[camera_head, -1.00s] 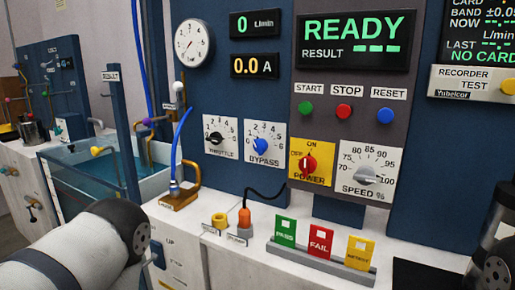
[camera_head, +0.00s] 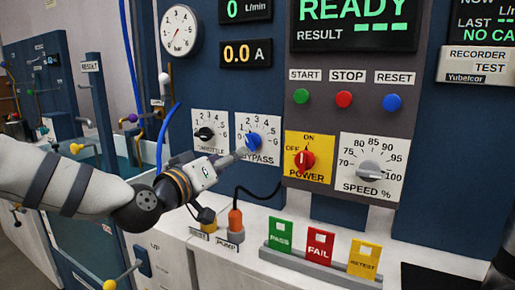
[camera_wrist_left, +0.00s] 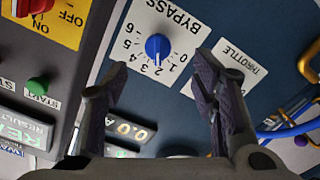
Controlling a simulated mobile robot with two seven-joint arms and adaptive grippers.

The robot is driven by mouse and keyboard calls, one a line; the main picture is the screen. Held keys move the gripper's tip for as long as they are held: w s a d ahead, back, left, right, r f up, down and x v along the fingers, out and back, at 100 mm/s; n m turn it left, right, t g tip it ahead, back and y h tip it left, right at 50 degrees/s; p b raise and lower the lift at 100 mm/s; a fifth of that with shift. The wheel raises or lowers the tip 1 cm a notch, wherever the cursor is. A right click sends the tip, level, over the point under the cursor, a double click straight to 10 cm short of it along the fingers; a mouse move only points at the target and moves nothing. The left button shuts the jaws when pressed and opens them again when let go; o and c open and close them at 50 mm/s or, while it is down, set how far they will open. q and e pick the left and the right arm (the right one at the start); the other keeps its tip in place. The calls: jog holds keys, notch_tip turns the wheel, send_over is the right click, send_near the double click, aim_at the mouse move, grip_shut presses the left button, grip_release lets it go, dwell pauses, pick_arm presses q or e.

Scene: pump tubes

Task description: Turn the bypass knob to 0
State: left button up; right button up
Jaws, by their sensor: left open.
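The blue bypass knob (camera_head: 253,141) sits on a white dial plate (camera_head: 271,123) on the blue panel, between the throttle dial and the power switch. In the left wrist view the knob (camera_wrist_left: 157,46) appears upside down with its numbered scale, beyond the fingertips. My right gripper is out of view.
The throttle knob (camera_head: 205,134) is close on the left and the red power switch (camera_head: 305,160) close on the right. The speed knob (camera_head: 369,171) is further right. Below, an orange pump plug (camera_head: 235,219) with a black cable and the colored cards (camera_head: 320,245) stand on the bench.

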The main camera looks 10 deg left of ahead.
aim_at(249, 145)
pick_arm(q)
jog(key=b+x, duration=0.1)
jog(key=x, duration=0.9)
jog(key=shift+r+b, duration=0.1)
jog(key=shift+b, duration=0.25)
jog(key=shift+w+d+r, duration=0.15)
jog(key=shift+w+r, duration=0.05)
jog(key=shift+w, duration=0.35)
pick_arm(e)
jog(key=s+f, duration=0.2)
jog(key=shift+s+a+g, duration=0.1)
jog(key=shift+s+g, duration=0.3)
pick_arm(q)
jog(key=c, duration=1.1)
